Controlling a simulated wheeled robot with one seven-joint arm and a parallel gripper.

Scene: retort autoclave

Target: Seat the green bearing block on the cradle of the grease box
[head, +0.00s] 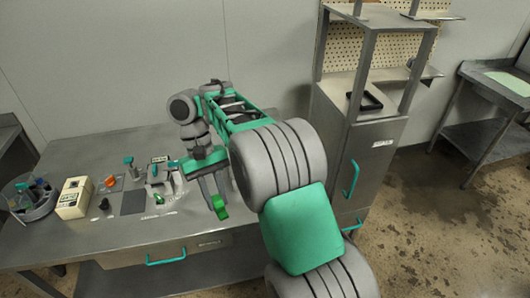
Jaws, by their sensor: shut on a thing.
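My gripper (214,196) is above the front right part of the steel table, fingers pointing down. It is shut on the green bearing block (220,208), a small bright green piece at its fingertips. The block looks held above the table, near the front edge. A small grey box with a label (157,172) stands on the table left of my gripper; it may be the grease box, but its cradle cannot be made out. A smaller green piece (159,198) lies in front of that box.
A cream box (73,197) and a round grey tray (33,203) with tools stand at the left. An orange piece (110,182), a black knob (104,204) and a dark mat (133,202) lie between. A steel cabinet (362,160) stands right of the table.

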